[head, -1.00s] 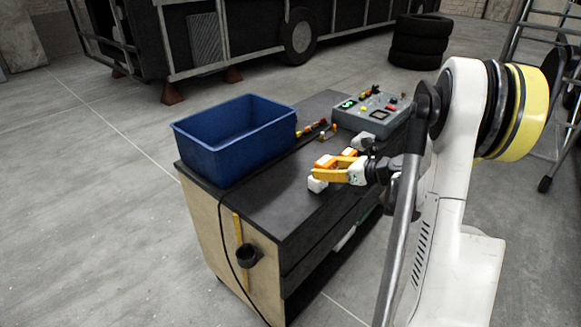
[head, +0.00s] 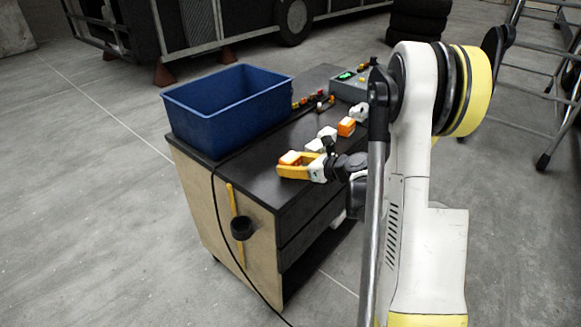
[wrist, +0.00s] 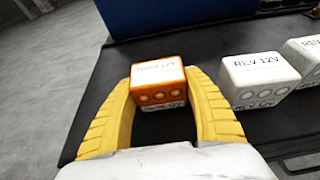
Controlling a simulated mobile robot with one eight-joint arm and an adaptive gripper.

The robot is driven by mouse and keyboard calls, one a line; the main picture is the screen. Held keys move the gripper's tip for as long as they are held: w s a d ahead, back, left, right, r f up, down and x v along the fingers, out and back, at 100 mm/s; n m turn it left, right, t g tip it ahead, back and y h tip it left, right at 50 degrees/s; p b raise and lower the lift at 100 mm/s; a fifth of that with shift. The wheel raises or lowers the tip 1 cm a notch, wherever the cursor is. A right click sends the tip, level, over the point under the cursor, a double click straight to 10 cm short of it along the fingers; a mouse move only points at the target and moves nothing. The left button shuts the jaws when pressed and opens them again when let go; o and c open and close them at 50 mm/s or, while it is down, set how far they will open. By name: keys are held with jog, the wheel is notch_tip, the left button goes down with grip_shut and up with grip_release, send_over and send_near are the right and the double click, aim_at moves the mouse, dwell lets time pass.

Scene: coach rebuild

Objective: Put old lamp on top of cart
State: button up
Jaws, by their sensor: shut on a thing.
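My gripper (head: 290,166) has yellow fingers, closed on the two sides of an orange lamp (wrist: 158,92). The lamp has a white top with partly legible print ending in "12V" and round marks on its front. It also shows between the fingers in the head view (head: 289,157). It is at or just above the black top of the cart (head: 262,181), near the front edge; I cannot tell whether it touches. Two white lamps marked "REV 12V" sit to its right in the wrist view, the nearer one (wrist: 258,80) and the farther one (wrist: 303,58).
A blue bin (head: 226,108) fills the cart's left back part. Another orange lamp (head: 346,127) stands beyond the white ones. A grey control box (head: 349,88) and small coloured parts (head: 318,103) lie at the back. A black cable hangs over the cart's front.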

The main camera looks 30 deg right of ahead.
jog(key=o, duration=1.3)
jog(key=shift+f, duration=0.1)
jog(key=shift+c, duration=0.2)
